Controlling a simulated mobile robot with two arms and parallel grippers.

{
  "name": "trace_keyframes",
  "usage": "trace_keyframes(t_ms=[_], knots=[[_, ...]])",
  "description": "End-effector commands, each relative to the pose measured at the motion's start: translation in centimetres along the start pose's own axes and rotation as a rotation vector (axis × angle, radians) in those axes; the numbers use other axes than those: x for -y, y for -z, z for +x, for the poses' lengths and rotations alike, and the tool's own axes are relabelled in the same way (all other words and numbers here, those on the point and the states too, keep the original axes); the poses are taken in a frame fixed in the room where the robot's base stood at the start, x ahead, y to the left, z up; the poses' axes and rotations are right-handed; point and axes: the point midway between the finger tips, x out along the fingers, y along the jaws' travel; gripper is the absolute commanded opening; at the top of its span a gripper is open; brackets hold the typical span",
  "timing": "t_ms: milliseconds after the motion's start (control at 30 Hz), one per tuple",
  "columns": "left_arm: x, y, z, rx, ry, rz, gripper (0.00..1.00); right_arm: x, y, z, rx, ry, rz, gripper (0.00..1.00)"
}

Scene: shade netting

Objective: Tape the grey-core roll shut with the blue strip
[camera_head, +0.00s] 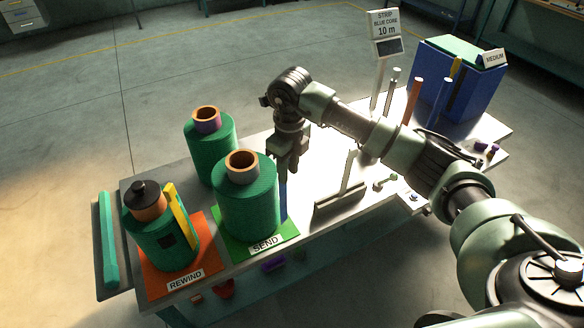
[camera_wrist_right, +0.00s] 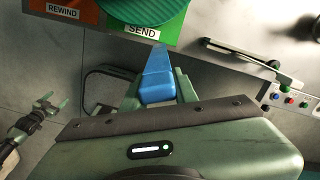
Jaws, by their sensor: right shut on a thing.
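The grey-core roll (camera_head: 248,205) is a green netting roll standing upright on the green SEND mat (camera_head: 283,244). Its grey core (camera_head: 242,172) has a brown inside. My right gripper (camera_head: 287,168) points down just right of the roll, shut on the blue strip (camera_head: 283,202). The strip hangs upright beside the roll's right side. My left gripper (camera_wrist_right: 52,103) shows at the left of that view, fingers apart and empty.
A roll with a black cap and yellow strip (camera_head: 179,213) stands on the orange REWIND mat (camera_head: 203,286). A purple-core roll (camera_head: 210,148) stands behind. Right are a T-shaped bar (camera_head: 340,198), upright rods, a sign (camera_head: 385,25) and a blue MEDIUM bin (camera_head: 455,85).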

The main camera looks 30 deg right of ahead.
Motion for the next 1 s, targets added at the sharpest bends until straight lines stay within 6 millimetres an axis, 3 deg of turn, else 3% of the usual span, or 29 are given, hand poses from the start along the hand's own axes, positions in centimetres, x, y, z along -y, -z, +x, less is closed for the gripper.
trace_keyframes(t_ms=[67,167,500,1000], knots=[[-0.4,1.0,0.1,-0.014,-0.004,-0.003,0.76,0.0,0.0,0.0,0.001,0.000,0.000,0.00],[-0.6,0.9,0.4,-0.013,-0.007,-0.004,0.76,0.0,0.0,0.1,0.001,0.001,0.001,0.00],[-0.8,-2.4,2.5,0.032,-0.008,-0.002,0.76,0.0,-0.6,2.4,0.001,0.000,0.001,0.00],[-0.4,-1.3,5.6,0.011,-0.003,0.000,0.76,0.0,-1.7,5.9,0.001,0.000,0.001,0.00]])
